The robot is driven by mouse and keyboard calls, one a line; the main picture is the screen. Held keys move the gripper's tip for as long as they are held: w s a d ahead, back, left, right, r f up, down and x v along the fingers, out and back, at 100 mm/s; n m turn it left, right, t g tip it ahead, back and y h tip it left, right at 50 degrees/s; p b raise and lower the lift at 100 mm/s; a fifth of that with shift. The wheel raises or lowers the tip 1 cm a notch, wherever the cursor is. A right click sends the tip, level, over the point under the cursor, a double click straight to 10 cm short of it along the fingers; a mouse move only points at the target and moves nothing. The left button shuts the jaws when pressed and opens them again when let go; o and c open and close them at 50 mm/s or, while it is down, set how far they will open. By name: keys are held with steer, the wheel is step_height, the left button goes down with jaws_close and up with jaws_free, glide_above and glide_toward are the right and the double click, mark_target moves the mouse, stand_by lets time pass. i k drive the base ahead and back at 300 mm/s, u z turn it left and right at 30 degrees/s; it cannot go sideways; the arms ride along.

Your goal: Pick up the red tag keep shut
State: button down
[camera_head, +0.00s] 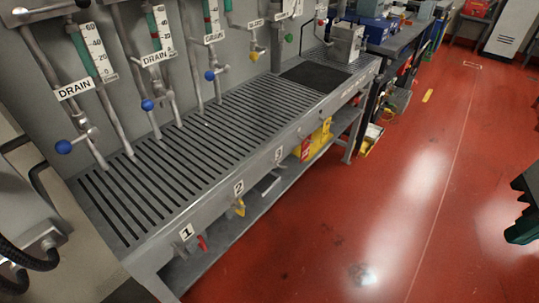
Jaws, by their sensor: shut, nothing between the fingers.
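A small red tag (202,243) hangs at the front edge of the grey slatted bench (215,193), just right of the number 1 plate (187,232). It is too small for me to read any words on it. A yellow tag (239,208) hangs below the number 2 plate (239,187). A grey-white piece (270,184) is below the number 3 plate (279,154), and I cannot tell what it is. My gripper is not in this view.
Pipes with blue-knobbed valves (64,147) and DRAIN labels (75,89) stand along the bench's back. A dark green object (524,215) is at the right edge. The red floor (400,200) before the bench is mostly clear.

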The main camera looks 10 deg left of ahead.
mark_target(305, 150)
steer(key=u, duration=0.6)
steer(key=i, duration=1)
steer(key=k, duration=0.5)
steer(key=u, duration=2.65)
steer(key=k, duration=1.1)
steer(key=z, duration=1.2)
steer(key=i, duration=0.7)
steer(key=z, duration=0.05)
